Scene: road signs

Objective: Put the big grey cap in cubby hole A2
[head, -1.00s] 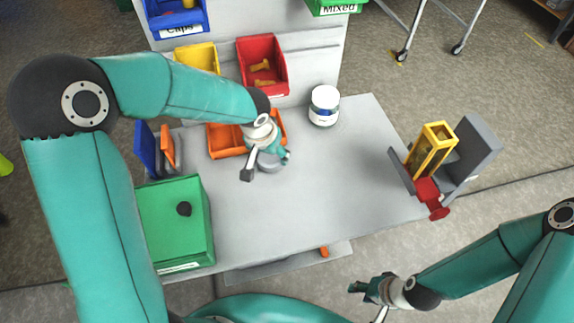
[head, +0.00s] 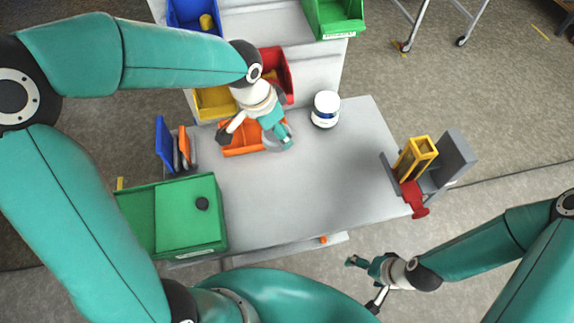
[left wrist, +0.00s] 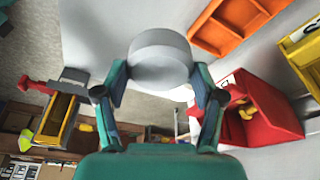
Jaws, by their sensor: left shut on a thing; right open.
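The big grey cap (left wrist: 160,55) is a round light grey disc. It sits between the two fingers of my left gripper (left wrist: 158,78), which is shut on it. In the head view the cap (head: 278,136) shows partly behind my left gripper (head: 262,132), close to the orange bin at the back of the table. My right gripper (head: 362,284) is open and empty, off the front right of the table. I cannot make out a cubby hole marked A2 in either view.
An orange bin (head: 240,141), yellow bin (head: 213,103) and red bin (left wrist: 262,110) are near my left gripper. A white jar (head: 325,109) stands to its right. A green box (head: 185,222) is front left, a yellow frame in a grey holder (head: 452,160) right. The table's middle is clear.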

